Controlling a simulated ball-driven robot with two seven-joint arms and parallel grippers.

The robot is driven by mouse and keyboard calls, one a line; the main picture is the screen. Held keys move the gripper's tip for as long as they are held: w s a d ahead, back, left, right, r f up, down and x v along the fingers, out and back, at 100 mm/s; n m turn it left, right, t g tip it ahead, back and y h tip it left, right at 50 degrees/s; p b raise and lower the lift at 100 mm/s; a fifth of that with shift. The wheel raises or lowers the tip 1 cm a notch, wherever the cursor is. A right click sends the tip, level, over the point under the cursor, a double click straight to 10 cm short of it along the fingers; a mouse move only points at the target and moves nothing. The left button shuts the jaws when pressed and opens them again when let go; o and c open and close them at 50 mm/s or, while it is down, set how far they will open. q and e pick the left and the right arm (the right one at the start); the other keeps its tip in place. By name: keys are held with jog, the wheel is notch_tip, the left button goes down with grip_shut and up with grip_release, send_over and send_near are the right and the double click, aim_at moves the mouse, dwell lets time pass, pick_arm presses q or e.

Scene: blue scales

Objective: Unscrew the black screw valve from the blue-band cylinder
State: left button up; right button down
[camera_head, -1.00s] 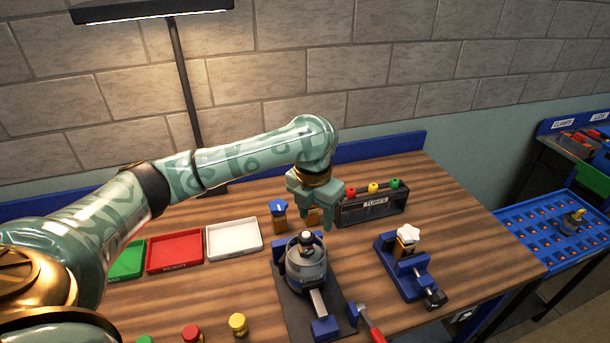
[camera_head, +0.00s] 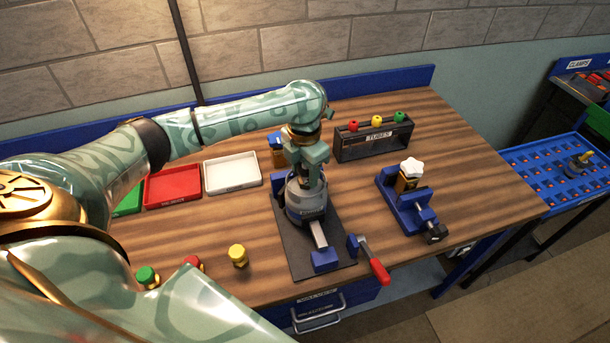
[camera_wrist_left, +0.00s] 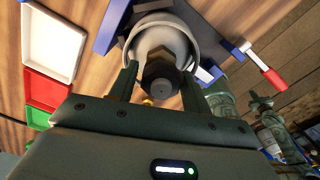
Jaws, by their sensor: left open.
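The grey cylinder (camera_head: 306,206) stands upright in a blue vise (camera_head: 325,260) on a dark mat. The cylinder's pale shoulder (camera_wrist_left: 160,40) shows in the left wrist view; I cannot make out a blue band. The black screw valve (camera_wrist_left: 160,78) sits on its top, and my gripper mostly hides it in the head view. My left gripper (camera_head: 309,176) is over the cylinder top, pointing down. In the left wrist view, the left gripper (camera_wrist_left: 160,82) has its fingers open on either side of the valve. I cannot tell if they touch it. My right gripper is not in view.
A tube rack (camera_head: 372,139) stands behind right. A second blue vise (camera_head: 405,205) holds a piece with a white star knob (camera_head: 411,168). A red-handled tool (camera_head: 375,265) lies at the front edge. Red (camera_head: 172,188) and white (camera_head: 232,173) trays are left, with coloured knobs in front.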

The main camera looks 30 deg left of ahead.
pick_arm(q)
jog(key=shift+f, duration=0.6)
